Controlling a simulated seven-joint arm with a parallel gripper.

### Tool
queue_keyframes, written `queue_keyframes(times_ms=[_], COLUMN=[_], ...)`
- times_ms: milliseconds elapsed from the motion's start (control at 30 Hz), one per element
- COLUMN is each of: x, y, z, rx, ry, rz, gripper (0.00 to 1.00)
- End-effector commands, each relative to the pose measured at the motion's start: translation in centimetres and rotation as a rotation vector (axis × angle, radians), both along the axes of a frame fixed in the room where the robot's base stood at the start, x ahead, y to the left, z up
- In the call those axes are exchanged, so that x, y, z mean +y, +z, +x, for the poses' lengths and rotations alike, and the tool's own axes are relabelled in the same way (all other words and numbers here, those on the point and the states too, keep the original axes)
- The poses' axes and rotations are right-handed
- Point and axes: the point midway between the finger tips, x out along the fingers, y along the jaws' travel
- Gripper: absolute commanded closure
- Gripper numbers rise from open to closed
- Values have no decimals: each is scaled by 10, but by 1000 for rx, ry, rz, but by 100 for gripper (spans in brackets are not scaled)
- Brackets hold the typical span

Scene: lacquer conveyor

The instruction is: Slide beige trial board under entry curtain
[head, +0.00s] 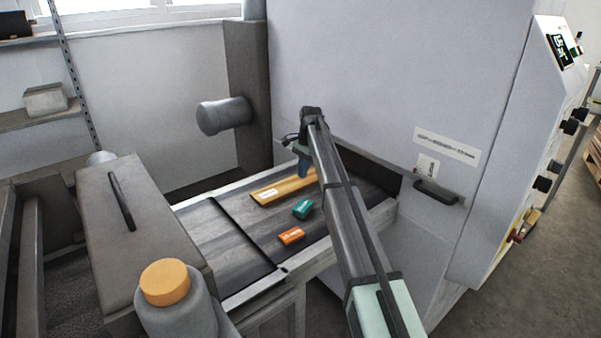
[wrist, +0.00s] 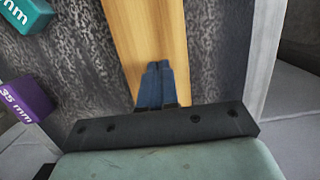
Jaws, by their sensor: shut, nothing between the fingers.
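The beige trial board (head: 275,190) lies flat on the dark conveyor belt (head: 245,235), its far end pointing toward the machine wall. A white label is on its near part. My gripper (head: 303,172) is over the board at its far part, with blue fingers pointing down. In the wrist view the closed blue fingertips (wrist: 158,66) are together over the pale wood of the board (wrist: 150,30), with nothing between them. I cannot tell whether they touch it. A dark entry opening (head: 385,181) shows low in the machine wall; my arm hides part of it, and curtain strips cannot be made out.
A teal block (head: 303,208) and an orange block (head: 290,235) lie on the belt beside the board. A light rail (wrist: 262,60) edges the belt. The belt's near left part is bare.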

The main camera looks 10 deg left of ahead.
Motion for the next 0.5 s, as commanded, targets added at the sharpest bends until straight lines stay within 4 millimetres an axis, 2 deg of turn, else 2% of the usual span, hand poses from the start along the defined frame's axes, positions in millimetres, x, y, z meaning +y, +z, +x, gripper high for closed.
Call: queue_keyframes(times_ms=[267, 500], x=[2, -4], y=[18, 61], z=[1, 7], rx=[0, -1], ry=[4, 3], rz=[3, 4], gripper=[100, 100])
